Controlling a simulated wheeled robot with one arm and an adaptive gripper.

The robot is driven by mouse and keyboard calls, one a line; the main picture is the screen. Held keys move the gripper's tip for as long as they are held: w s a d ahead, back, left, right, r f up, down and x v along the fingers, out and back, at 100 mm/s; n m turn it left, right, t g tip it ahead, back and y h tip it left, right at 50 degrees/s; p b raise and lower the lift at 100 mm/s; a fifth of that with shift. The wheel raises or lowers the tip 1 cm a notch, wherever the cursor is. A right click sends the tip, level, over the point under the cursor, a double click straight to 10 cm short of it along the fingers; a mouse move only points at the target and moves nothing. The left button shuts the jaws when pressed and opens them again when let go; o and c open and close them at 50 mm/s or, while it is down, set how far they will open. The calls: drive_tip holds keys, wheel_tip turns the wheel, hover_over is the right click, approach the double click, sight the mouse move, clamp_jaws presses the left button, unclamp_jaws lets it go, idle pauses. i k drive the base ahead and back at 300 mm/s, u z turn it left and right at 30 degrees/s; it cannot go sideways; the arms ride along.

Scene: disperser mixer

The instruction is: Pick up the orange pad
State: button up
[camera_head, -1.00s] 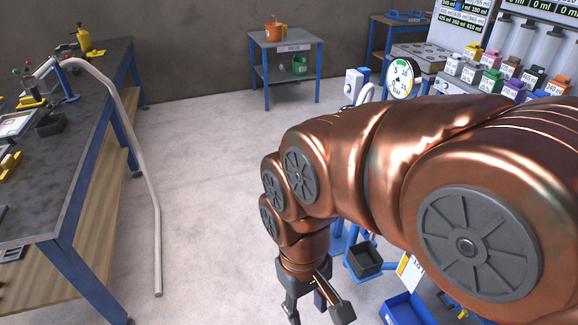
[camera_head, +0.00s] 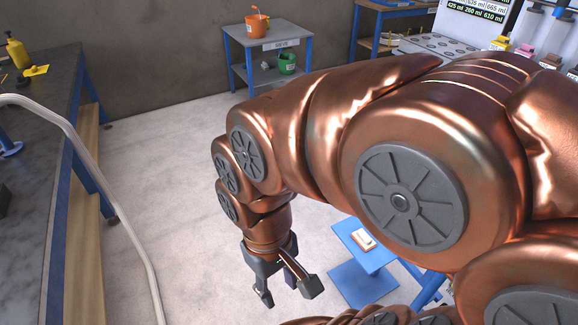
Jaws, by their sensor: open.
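A small white piece with an orange edge (camera_head: 364,239) lies on a blue platform (camera_head: 352,233) right of my gripper; it may be the orange pad, but it is too small to be sure. My gripper (camera_head: 288,291) hangs below my copper-coloured arm with its fingers apart. It is empty and points down over the floor, left of the blue platform. My arm hides much of the middle and right of the scene.
A dark-topped workbench (camera_head: 50,100) with a pale hose (camera_head: 110,205) runs along the left. A small table (camera_head: 283,36) at the back bears an orange bucket (camera_head: 257,25), with a green bucket (camera_head: 287,64) on its lower shelf. Pale floor (camera_head: 165,165) is open between them.

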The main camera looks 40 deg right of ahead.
sight(364, 240)
drive_tip(key=i, duration=2.1)
drive_tip(key=z, duration=2.75)
